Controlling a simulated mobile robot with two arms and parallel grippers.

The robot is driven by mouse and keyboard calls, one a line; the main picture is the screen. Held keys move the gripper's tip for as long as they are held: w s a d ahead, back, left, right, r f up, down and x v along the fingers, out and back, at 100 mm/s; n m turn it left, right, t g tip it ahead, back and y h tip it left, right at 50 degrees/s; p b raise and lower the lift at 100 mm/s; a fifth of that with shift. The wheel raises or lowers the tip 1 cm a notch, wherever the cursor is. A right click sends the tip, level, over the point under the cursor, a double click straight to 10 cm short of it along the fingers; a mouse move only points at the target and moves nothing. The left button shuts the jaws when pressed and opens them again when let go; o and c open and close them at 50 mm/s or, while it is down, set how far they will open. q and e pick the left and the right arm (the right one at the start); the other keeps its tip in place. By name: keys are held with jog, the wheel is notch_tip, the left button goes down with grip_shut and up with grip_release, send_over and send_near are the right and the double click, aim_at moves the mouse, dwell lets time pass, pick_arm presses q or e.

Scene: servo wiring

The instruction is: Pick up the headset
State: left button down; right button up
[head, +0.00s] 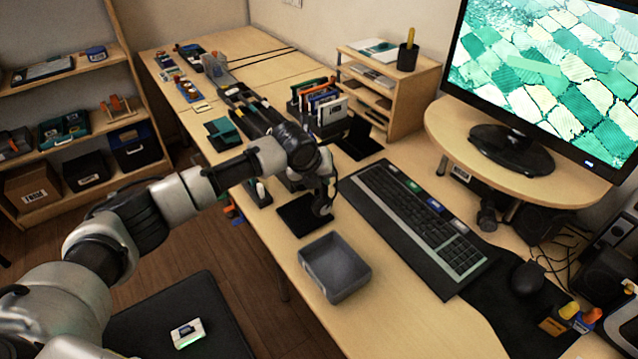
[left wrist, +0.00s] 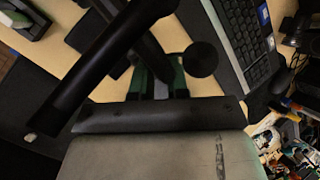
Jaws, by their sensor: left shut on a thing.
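The headset (head: 322,208) is dark, and part of it hangs at the end of my left arm, just above a black square pad on the desk. My left gripper (head: 322,183) is shut on it; the wrist hides most of the grip. In the left wrist view the gripper fingers (left wrist: 158,82) are close together. A thick dark curved part of the headset (left wrist: 115,60) crosses the picture, and a round dark piece shows to the right of the fingers. I cannot tell whether the headset still touches the pad. My right gripper is in neither view.
A grey open tray (head: 335,267) stands in front of the black pad (head: 296,216). The keyboard (head: 415,222) lies to the right, with a mouse (head: 527,278) beyond. A wooden organizer (head: 405,105) and a monitor (head: 560,80) stand behind. Bare desk shows right of the tray.

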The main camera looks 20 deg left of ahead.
pick_arm(q)
jog(key=s+a, duration=0.3)
jog(key=s, duration=0.5)
jog(key=s+a+b, duration=0.1)
jog(key=s+a, duration=0.3)
jog(key=s, duration=0.4)
jog(key=shift+s+a+b, duration=0.15)
jog(key=shift+s+b, duration=0.1)
jog(key=shift+b, duration=0.05)
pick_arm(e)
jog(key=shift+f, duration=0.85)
